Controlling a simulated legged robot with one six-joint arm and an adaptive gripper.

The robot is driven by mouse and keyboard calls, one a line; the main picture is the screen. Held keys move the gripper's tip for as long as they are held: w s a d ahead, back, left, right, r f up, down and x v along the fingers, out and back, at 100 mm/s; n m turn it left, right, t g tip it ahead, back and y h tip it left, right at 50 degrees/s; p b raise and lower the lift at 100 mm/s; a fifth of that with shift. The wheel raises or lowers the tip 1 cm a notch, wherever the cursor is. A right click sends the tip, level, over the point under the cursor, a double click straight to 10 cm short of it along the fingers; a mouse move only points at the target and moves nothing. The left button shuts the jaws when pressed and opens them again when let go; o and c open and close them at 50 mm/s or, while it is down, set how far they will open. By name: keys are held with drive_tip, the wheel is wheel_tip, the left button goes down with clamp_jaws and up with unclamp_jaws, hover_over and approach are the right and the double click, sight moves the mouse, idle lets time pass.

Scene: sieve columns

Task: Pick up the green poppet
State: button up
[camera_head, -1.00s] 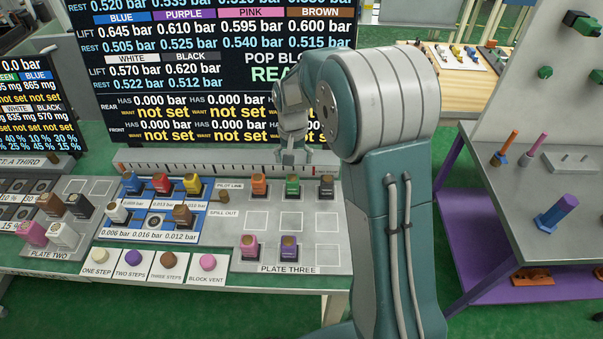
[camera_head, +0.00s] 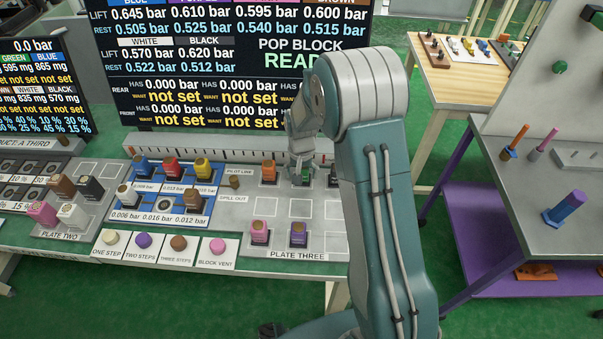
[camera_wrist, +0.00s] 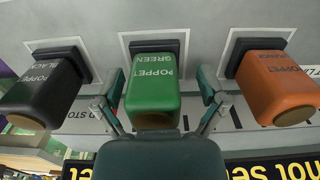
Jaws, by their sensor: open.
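The green poppet (camera_wrist: 154,85) stands in a dark square base on the grey plate, its label reading upside down in the wrist view. My gripper (camera_wrist: 160,90) is open, with one finger on each side of the green poppet; I cannot tell whether either touches it. In the head view my gripper (camera_head: 301,160) is over the rear row of plate three (camera_head: 277,207), and it hides most of the green poppet (camera_head: 304,181).
The orange poppet (camera_wrist: 279,86) and the black poppet (camera_wrist: 41,90) stand close on either side in the wrist view. Pink (camera_head: 260,232) and purple (camera_head: 298,235) poppets stand in the front row. A ruled grey bar (camera_head: 190,146) runs behind.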

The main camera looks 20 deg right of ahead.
drive_tip(key=shift+d, duration=0.3)
clamp_jaws()
drive_tip(key=shift+a, duration=0.1)
